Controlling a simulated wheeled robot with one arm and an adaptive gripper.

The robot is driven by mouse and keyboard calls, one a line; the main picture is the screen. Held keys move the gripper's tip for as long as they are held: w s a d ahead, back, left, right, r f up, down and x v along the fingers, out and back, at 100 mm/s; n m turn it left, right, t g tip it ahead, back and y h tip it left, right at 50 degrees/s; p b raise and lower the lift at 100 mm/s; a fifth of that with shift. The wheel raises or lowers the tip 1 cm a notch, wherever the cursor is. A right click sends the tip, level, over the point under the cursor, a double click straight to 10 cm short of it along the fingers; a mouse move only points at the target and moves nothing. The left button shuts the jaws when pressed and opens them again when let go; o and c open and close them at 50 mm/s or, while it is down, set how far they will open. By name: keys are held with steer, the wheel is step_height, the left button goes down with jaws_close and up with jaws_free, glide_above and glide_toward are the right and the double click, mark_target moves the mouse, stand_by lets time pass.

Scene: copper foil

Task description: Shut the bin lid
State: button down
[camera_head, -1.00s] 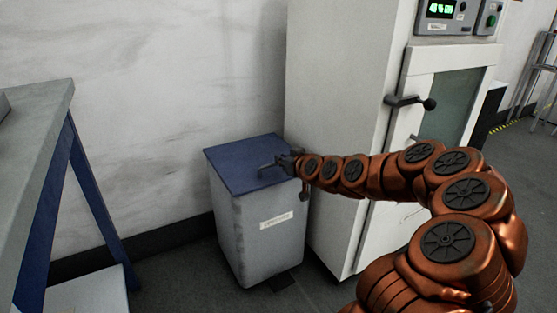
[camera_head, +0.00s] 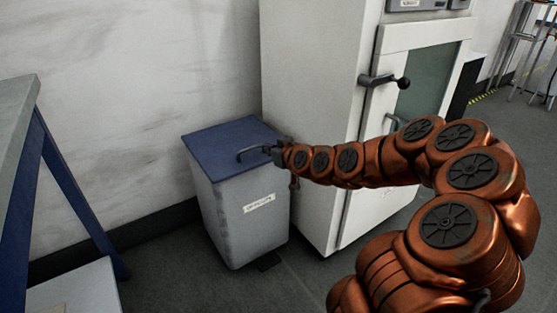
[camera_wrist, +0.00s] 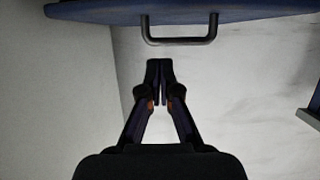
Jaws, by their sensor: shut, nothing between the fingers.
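The grey bin (camera_head: 250,228) stands on the floor against the cabinet. Its blue lid (camera_head: 215,140) lies flat across the top, with no gap that I can see. A grey bar handle (camera_head: 247,151) stands up from the lid. My gripper (camera_head: 270,149) is at the lid's right side, close to the handle. In the wrist view, which looks turned over, my gripper (camera_wrist: 159,62) is shut and empty. Its tips are just apart from the handle (camera_wrist: 180,41) in the picture, with the lid edge (camera_wrist: 100,13) beyond it. The head view does not show whether they touch.
A white cabinet (camera_head: 315,110) with a black door handle (camera_head: 385,81) stands close on the bin's right. A table (camera_head: 12,130) with blue legs is at the left. A pale wall (camera_head: 120,100) is behind. Dark floor (camera_head: 180,265) is clear in front.

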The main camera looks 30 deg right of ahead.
steer(key=shift+s+d+f, duration=0.1)
steer(key=shift+s+f, duration=0.3)
steer(key=shift+s, duration=0.25)
steer(key=shift+s+d+f, duration=0.1)
steer(key=shift+s+f, duration=0.25)
steer(key=shift+s, duration=0.35)
steer(key=shift+s+d+f, duration=0.1)
steer(key=shift+s+f, duration=0.3)
steer(key=shift+s, duration=0.25)
steer(key=shift+a, duration=0.1)
steer(key=s+a+r+n+g+y+p, duration=0.2)
steer(key=s+a+r+g+p, duration=0.5)
steer(key=s+a+r+p, duration=0.75)
steer(key=s+a+r+m+g+h+p, duration=0.2)
steer(key=s+r+g+p, duration=0.6)
steer(key=s+r+p, duration=1.6)
steer(key=shift+s+r+m+g+h+p, duration=0.35)
steer(key=shift+r+m+g+h+p, duration=0.05)
steer(key=shift+r+p, duration=1.1)
steer(key=shift+a, duration=0.1)
